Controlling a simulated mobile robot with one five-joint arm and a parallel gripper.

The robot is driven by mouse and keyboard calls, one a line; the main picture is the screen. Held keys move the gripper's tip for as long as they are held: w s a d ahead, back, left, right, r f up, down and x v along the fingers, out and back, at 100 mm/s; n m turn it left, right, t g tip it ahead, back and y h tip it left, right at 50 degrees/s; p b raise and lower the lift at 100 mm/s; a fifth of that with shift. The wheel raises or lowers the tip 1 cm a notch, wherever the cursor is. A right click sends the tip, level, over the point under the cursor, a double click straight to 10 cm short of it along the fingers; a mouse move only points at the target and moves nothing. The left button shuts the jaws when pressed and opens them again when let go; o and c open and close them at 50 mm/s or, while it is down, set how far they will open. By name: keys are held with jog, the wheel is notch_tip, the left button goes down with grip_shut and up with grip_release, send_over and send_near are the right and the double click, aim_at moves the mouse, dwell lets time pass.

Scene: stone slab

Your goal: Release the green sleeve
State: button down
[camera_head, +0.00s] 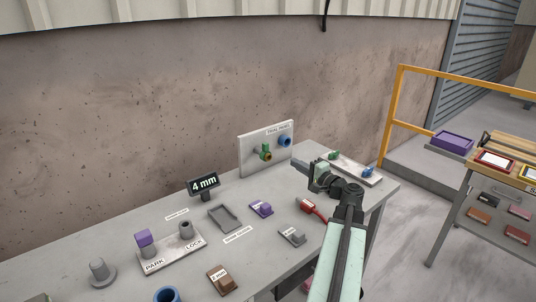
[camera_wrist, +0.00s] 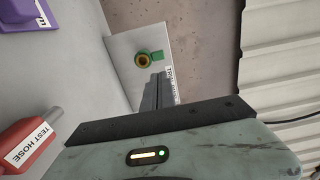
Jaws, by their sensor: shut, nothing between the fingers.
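A green sleeve (camera_head: 265,150) sits on the upright pale trial panel (camera_head: 253,167), with a yellow-orange ringed end beside it. In the wrist view the green sleeve (camera_wrist: 157,57) and the ringed end (camera_wrist: 143,60) show on the panel, ahead of my gripper. My gripper (camera_head: 317,176) is in front of the panel, to the right of the sleeve in the head view. In the wrist view its fingers (camera_wrist: 156,89) are together, empty and apart from the sleeve. A blue fitting (camera_head: 286,141) is on the panel's right side, hidden in the wrist view.
A pale plate (camera_head: 354,169) with a green and a blue part lies at the slab's right end. A red test hose (camera_head: 309,207), purple block (camera_head: 261,209), grey tray (camera_head: 223,217) and "4 mm" display (camera_head: 204,186) stand nearby. A wall rises behind.

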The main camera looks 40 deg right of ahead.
aim_at(267, 146)
jog(key=shift+w, duration=0.1)
jog(key=w, duration=0.4)
jog(key=w+d, duration=0.1)
jog(key=w, duration=0.8)
jog(key=shift+w+d, duration=0.3)
jog(key=shift+w, duration=0.05)
jog(key=shift+w+d+r, duration=0.15)
jog(key=shift+w, duration=1.2)
jog(key=shift+s, duration=0.1)
jog(key=shift+s, duration=0.25)
jog(key=s+a, duration=0.1)
jog(key=s, duration=1.2)
jog(key=shift+s+a, duration=0.25)
jog(key=shift+a, duration=0.05)
